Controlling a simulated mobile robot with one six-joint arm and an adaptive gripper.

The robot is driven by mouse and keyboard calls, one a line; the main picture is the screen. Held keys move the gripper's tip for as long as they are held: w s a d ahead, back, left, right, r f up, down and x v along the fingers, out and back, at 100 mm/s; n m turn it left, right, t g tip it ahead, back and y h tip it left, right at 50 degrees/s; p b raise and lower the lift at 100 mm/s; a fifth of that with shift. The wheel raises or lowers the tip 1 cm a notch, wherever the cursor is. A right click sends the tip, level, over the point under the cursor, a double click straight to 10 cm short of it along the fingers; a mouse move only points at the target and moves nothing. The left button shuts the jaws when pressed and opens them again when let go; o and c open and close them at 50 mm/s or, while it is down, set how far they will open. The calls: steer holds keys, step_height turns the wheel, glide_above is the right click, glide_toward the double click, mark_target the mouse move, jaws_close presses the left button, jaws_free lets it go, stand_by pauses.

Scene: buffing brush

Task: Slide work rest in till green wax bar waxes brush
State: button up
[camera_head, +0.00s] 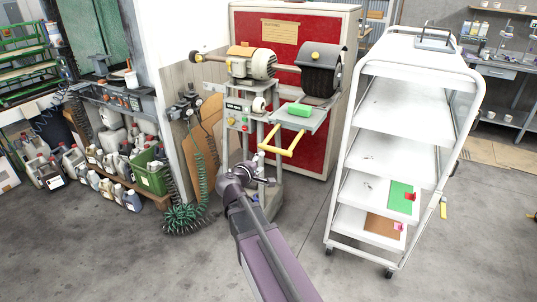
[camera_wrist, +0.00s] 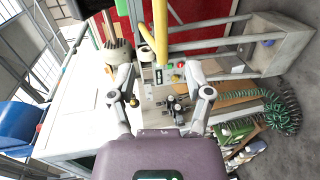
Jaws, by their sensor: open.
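The green wax bar (camera_head: 299,109) lies on the grey work rest (camera_head: 312,122), just below the dark round brush (camera_head: 320,72). A gap shows between bar and brush. A yellow U-shaped handle (camera_head: 284,151) sticks out from the front of the work rest. My gripper (camera_head: 262,158) is just left of and below the handle's near left corner. In the wrist view my gripper (camera_wrist: 160,72) is open and empty, with its fingers spread to either side. The yellow handle (camera_wrist: 160,35) comes down from the top toward the space between the fingertips; contact cannot be told.
The buffing motor (camera_head: 256,63) and its stand are behind my gripper. A white shelf trolley (camera_head: 385,140) stands close on the right. Green coiled hose (camera_head: 185,218) and a green crate (camera_head: 150,175) are on the left. The floor in front is clear.

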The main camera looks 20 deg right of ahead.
mark_target(274, 151)
steer(key=shift+a, duration=0.25)
steer(key=b+x, duration=0.2)
steer(key=x, duration=1.1)
steer(key=shift+w+d+f+b, duration=0.15)
steer(key=shift+w+b, duration=0.15)
steer(key=shift+b, duration=0.05)
